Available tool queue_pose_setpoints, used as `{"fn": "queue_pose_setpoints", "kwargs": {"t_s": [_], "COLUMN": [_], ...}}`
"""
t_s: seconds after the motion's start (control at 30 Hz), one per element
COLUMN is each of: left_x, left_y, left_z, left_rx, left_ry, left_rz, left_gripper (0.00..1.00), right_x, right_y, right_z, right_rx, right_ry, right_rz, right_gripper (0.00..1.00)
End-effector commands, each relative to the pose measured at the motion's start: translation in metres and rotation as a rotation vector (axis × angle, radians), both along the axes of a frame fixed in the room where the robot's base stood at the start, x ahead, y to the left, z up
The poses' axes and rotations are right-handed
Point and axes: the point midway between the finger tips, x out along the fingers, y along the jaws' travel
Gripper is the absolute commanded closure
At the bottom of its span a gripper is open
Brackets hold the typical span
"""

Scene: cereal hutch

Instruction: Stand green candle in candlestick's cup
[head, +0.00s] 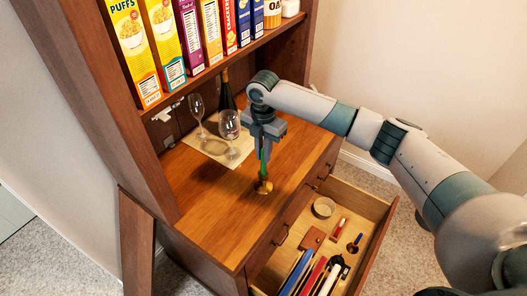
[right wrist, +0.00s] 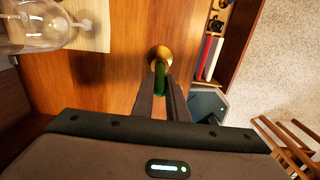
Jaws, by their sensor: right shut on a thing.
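The green candle (head: 263,162) hangs upright below my right gripper (head: 264,146), which is shut on it. It also shows in the right wrist view (right wrist: 160,82) between the two fingers (right wrist: 161,98). The brass candlestick (head: 263,187) stands on the wooden counter (head: 210,205) right below the candle. In the right wrist view the candlestick (right wrist: 159,53) shows as a round gold shape just beyond the candle. The candle's lower end lines up with the candlestick's top; I cannot tell whether it is inside the cup. My left gripper is not in view.
Two wine glasses (head: 229,130) and a dark bottle (head: 226,92) stand on a pale mat (head: 208,147) behind. An open drawer (head: 372,258) with books and small items juts out at the front right. Cereal boxes (head: 166,40) fill the shelf above. The front-left counter is clear.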

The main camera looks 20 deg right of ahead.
Motion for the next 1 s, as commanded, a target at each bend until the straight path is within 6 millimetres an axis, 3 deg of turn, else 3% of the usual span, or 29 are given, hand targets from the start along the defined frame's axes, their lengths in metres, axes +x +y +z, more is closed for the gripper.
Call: {"fn": "queue_pose_setpoints", "kwargs": {"t_s": [1.0], "left_x": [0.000], "left_y": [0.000], "left_z": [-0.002], "left_rx": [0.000], "left_ry": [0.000], "left_rz": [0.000], "left_gripper": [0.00], "right_x": [0.000], "right_y": [0.000], "right_z": [-0.017], "right_rx": [-0.001], "right_ry": [0.001], "right_rz": [0.000], "right_gripper": [1.00]}}
